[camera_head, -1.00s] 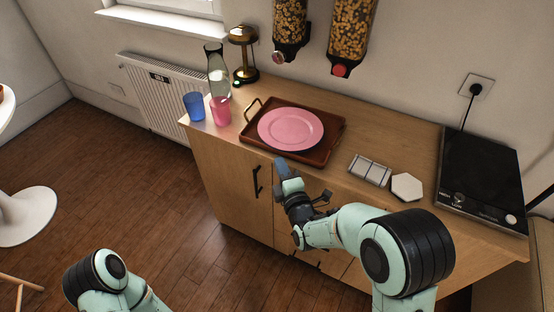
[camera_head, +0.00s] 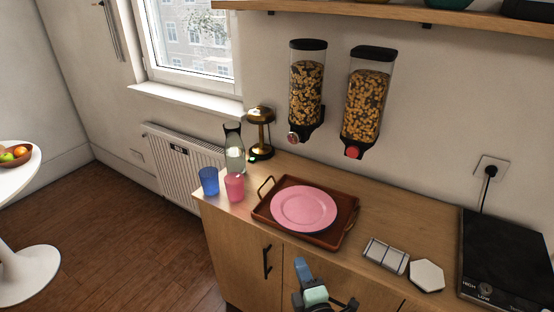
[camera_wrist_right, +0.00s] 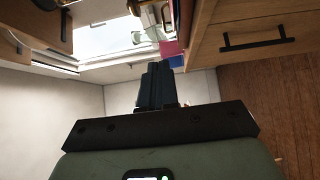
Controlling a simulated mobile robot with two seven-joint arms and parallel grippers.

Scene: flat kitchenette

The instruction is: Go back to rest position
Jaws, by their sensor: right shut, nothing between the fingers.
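My right gripper (camera_head: 303,268) shows at the bottom of the head view, in front of the cabinet and below the front edge of the counter. It is shut and empty. In the right wrist view its closed fingers (camera_wrist_right: 154,85) point toward the window side, apart from anything. A pink plate (camera_head: 304,209) lies on a brown tray (camera_head: 345,221) on the counter, beyond the gripper. My left gripper is not in view.
On the counter stand a blue cup (camera_head: 209,181), a pink cup (camera_head: 234,187), a carafe (camera_head: 235,150), tiles (camera_head: 386,256) and a black hob (camera_head: 505,255). Cabinet handles (camera_head: 267,261) stick out near the gripper. The floor (camera_head: 120,225) at left is clear.

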